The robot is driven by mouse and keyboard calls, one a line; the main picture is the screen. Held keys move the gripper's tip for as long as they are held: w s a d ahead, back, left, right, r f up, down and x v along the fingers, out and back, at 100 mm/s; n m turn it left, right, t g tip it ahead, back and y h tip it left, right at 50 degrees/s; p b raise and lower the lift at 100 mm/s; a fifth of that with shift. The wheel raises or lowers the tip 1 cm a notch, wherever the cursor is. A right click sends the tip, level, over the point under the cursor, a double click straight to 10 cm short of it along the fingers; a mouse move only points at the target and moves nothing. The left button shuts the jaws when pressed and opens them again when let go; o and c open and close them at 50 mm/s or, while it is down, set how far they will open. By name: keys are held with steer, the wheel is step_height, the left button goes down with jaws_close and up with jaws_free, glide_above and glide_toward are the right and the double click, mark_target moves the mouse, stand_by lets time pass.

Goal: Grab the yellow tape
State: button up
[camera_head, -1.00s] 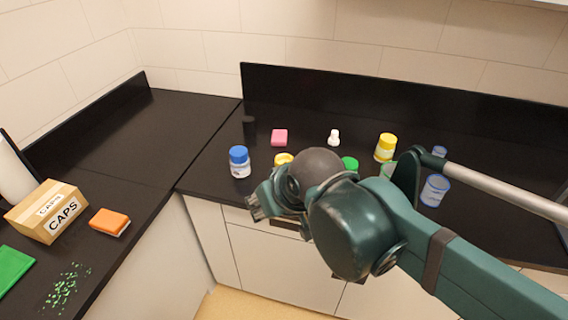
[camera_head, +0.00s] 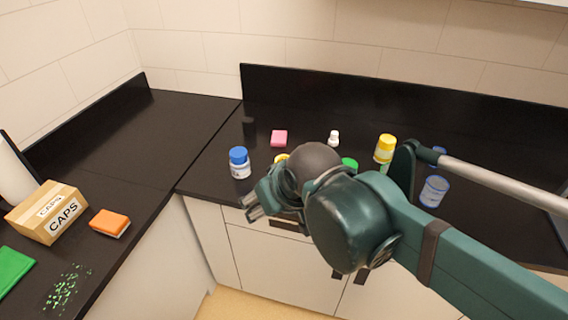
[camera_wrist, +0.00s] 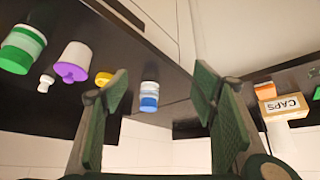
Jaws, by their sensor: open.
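A small yellow thing (camera_head: 281,159), likely the yellow tape, sits on the black counter behind my gripper in the head view. My arm hides most of it. In the wrist view a yellow thing (camera_wrist: 103,78) shows beside the left finger, partly covered by it. My gripper (camera_head: 253,207) is in front of the counter's front edge, apart from the tape. In the wrist view my gripper (camera_wrist: 161,85) has its fingers wide apart with nothing between them in contact.
A blue-capped jar (camera_head: 239,163) stands left of the tape. A pink block (camera_head: 279,138), a small white bottle (camera_head: 334,138), and a yellow-capped jar (camera_head: 385,148) stand behind. A purple-and-white container (camera_wrist: 73,62) shows in the wrist view. A CAPS box (camera_head: 48,212) and orange sponge (camera_head: 110,223) lie left.

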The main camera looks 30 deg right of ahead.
steer(key=w+d+r+n+g+p, duration=0.2)
steer(key=w+d+r+n+p, duration=0.15)
steer(key=w, duration=0.35)
steer(key=n+g+h+p, duration=0.2)
steer(key=n+g+p, duration=0.4)
steer(key=n+p, duration=0.5)
glide_above(283, 157)
steer(key=s+a+p, duration=0.1)
steer(key=s+a, duration=0.1)
step_height(283, 157, down, 8)
steer(key=shift+w+a+f+m, duration=0.1)
steer(key=shift+f+m, duration=0.05)
steer(key=shift+m, duration=0.3)
steer(key=shift+f, duration=1.3)
steer(key=shift+d, duration=0.2)
steer(key=shift+s+d+f, duration=0.1)
steer(key=shift+d+f, duration=0.05)
steer(key=shift+f, duration=1.15)
steer(key=shift+s+d+f, duration=0.1)
steer(key=shift+d+f, duration=0.05)
steer(key=shift+f, duration=1.1)
